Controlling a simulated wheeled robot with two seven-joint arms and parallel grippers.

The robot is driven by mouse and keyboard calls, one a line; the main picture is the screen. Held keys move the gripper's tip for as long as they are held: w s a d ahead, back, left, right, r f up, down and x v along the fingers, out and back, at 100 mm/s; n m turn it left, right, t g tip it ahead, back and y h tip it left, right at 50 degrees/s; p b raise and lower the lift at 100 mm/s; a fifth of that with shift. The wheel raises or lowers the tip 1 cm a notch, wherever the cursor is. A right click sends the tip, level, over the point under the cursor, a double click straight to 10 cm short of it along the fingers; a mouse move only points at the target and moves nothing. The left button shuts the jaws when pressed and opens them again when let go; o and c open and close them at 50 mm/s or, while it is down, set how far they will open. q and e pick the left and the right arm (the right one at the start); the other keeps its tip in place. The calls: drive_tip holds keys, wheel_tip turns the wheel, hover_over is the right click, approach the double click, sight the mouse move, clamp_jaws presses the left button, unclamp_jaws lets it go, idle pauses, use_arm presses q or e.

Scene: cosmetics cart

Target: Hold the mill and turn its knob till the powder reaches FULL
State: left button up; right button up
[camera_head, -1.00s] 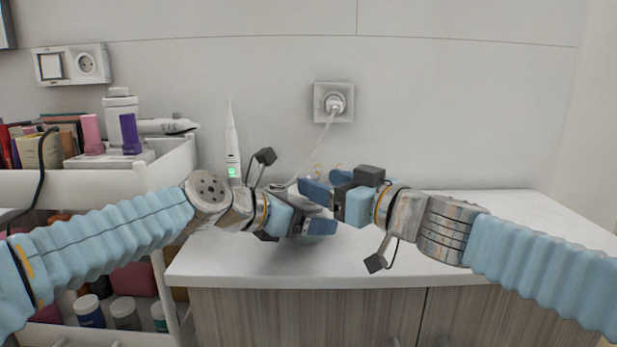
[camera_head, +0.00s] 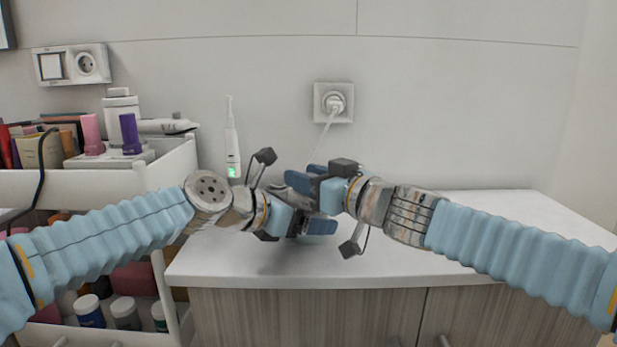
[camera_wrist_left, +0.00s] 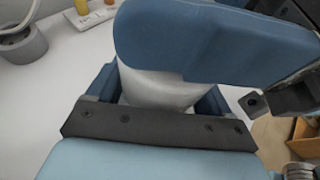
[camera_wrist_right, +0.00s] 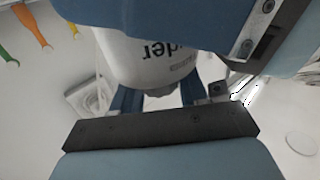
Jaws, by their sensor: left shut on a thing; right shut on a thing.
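The mill's white body (camera_wrist_left: 160,88) shows between the blue fingers of my left gripper in the left wrist view. My left gripper (camera_head: 306,220) is shut on it above the counter. The body also shows in the right wrist view (camera_wrist_right: 140,58), with dark upside-down lettering that ends in "der". My right gripper (camera_head: 314,186) is shut on the small grey knob (camera_wrist_right: 160,92) at the mill's end, close against my left gripper. In the head view the grippers hide the mill. The powder level and any FULL mark cannot be seen.
A white counter (camera_head: 460,270) lies below, clear at the right. A white electric toothbrush (camera_head: 232,140) with a green light stands behind my left wrist. A cart (camera_head: 90,183) with cosmetics is at the left. A plug with a cord (camera_head: 334,103) is in the wall.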

drive_tip(key=shift+w+r+y, duration=0.1)
drive_tip(key=shift+y, duration=0.2)
drive_tip(key=shift+n+g, duration=0.4)
drive_tip(key=n+g+y, duration=0.2)
drive_tip(key=g, duration=0.1)
drive_tip(key=n+g+y, duration=0.2)
drive_tip(key=n+g, duration=0.1)
drive_tip(key=g, duration=0.1)
drive_tip(key=shift+n+g+y, duration=0.3)
drive_tip(key=shift+y, duration=0.1)
drive_tip(key=n+g, duration=0.3)
drive_tip(key=g, duration=0.2)
drive_tip(key=shift+y, duration=0.3)
drive_tip(key=shift+n+g, duration=1.4)
drive_tip(key=shift+g, duration=0.9)
drive_tip(key=o, duration=0.9)
drive_tip(key=shift+o, duration=0.2)
